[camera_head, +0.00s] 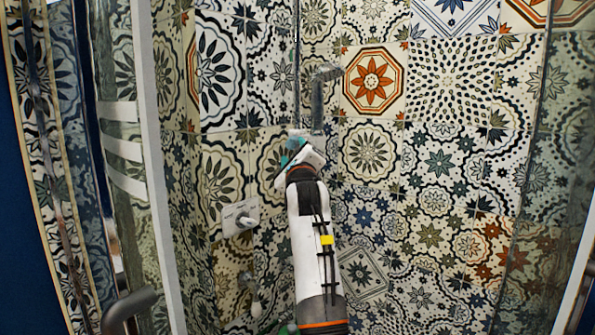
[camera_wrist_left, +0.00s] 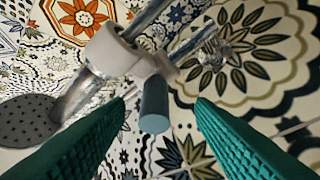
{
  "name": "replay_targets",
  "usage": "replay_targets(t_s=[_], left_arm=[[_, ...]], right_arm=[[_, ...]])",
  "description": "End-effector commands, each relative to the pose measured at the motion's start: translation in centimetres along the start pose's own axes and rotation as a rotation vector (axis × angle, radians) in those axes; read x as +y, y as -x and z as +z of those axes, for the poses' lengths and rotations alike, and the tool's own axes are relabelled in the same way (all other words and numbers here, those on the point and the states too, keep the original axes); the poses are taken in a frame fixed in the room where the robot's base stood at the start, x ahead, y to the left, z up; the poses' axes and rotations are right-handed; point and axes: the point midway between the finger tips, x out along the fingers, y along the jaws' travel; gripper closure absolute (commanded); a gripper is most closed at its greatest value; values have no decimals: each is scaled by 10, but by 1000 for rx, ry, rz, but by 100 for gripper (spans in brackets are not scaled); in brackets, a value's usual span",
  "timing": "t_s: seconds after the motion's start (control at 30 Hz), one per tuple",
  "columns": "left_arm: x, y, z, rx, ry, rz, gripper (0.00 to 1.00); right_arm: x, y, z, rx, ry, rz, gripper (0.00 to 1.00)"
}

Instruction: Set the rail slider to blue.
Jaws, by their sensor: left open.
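The rail slider (camera_wrist_left: 112,50) shows in the left wrist view as a pale collar on a chrome rail, with a blue-grey cylindrical knob (camera_wrist_left: 154,106) sticking out towards me. My left gripper (camera_wrist_left: 160,112) is open, with one green ribbed finger on each side of the knob and a visible gap on both sides. In the head view my left gripper (camera_head: 291,150) is up at the vertical rail (camera_head: 297,70), and my wrist hides much of the slider. I cannot make out a blue mark on the rail. My right gripper is not in view.
A grey shower head (camera_head: 326,73) is just right of the rail; its perforated disc (camera_wrist_left: 27,120) shows at left in the wrist view. A white wall valve (camera_head: 240,216) sits lower left of the rail. A glass panel (camera_head: 125,150) with white stripes stands at left. Patterned tile lies behind.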

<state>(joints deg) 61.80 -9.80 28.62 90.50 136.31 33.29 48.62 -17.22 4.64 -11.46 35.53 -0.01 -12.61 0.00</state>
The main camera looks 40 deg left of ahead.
Motion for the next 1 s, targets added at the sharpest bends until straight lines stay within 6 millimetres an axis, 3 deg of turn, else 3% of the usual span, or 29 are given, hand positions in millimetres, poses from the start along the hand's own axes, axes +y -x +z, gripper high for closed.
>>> replay_targets(t_s=[0.2, 0.4, 1.0], left_arm=[[-3, 46, 3, -2, 1, 0, 51], [-2, 67, 2, -2, 0, -1, 51], [-1, 70, 1, -2, -1, -2, 51]], right_arm=[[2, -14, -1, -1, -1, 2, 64], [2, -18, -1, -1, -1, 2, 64], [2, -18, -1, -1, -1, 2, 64]])
